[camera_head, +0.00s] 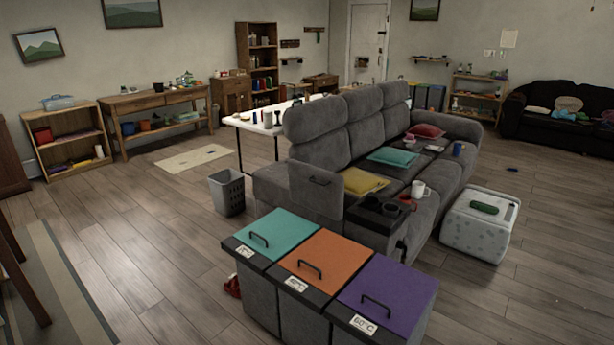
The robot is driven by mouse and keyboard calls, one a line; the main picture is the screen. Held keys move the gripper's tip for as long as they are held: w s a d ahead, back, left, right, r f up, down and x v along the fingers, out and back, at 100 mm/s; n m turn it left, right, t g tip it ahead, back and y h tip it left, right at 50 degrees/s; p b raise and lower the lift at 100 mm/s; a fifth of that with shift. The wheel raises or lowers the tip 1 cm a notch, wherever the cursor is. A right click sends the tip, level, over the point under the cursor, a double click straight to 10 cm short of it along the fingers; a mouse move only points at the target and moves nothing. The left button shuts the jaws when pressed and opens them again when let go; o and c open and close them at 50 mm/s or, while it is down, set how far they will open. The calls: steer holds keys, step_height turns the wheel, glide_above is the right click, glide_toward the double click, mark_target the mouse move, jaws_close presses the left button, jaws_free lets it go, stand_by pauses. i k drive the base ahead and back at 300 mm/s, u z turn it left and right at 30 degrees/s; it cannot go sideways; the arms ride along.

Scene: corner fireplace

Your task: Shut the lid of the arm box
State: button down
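The arm box is in the near arm of the grey sofa (345,130). Its grey lid (314,196) appears to stand raised, roughly upright, at the left side of the arm, with a dark handle near its top. To its right is a dark top section (380,210) with what look like two round cup holders. The inside of the box cannot be made out from here. My gripper is not in view.
A bin with teal, orange and purple lids (325,252) stands in front of the sofa arm. A grey basket (227,192) is to the left, and a white cooler (480,226) to the right. A white mug (420,190) is on the sofa. The left floor is mostly clear.

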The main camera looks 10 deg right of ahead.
mark_target(320, 191)
steer(key=u, duration=0.5)
steer(key=i, duration=0.85)
steer(key=u, duration=0.25)
